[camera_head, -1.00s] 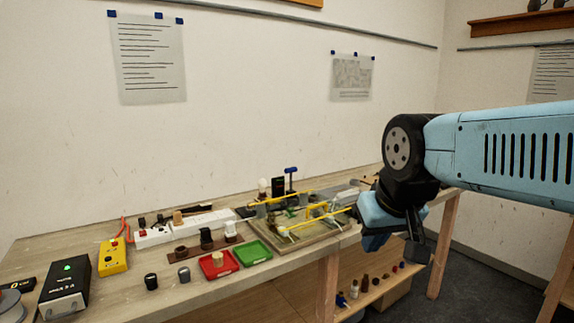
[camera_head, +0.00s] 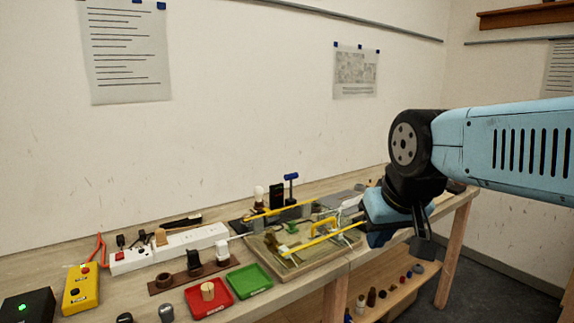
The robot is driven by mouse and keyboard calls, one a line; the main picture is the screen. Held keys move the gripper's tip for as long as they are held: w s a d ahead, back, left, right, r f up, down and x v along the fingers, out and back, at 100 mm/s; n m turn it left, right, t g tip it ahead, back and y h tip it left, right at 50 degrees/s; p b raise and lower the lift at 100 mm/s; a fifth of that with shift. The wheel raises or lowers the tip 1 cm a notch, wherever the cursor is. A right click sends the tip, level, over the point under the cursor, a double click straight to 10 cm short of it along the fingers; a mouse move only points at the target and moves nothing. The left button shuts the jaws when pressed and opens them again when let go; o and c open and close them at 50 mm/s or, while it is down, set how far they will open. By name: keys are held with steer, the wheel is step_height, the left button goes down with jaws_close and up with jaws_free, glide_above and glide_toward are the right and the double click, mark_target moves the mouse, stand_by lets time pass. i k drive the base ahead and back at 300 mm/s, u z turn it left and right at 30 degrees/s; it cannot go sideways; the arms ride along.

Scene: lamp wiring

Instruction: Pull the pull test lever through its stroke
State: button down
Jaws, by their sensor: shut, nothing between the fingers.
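A blue T-shaped handle (camera_head: 291,177) on a thin upright post stands at the back of the bench fixture; it looks like the pull test lever, but I cannot be sure. Next to it stand a black upright block (camera_head: 277,196) and a white bulb (camera_head: 258,193). In front is a wooden tray (camera_head: 268,262) with wiring, yellow rods (camera_head: 318,241) and a yellow handle (camera_head: 324,224). My gripper (camera_head: 378,237) is shut and empty at the right of the tray, apart from the blue handle. Its fingertips are small and dark, partly hidden by its own body.
The bench (camera_head: 347,263) also carries a red tray (camera_head: 208,309), a green tray (camera_head: 249,280), a white power strip (camera_head: 172,246), a yellow box (camera_head: 81,290) and a black box (camera_head: 28,308). A lower shelf (camera_head: 406,289) holds small parts. The wall behind is close.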

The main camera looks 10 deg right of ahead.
mark_target(289, 177)
steer(key=u, duration=0.05)
steer(key=i, duration=1.2)
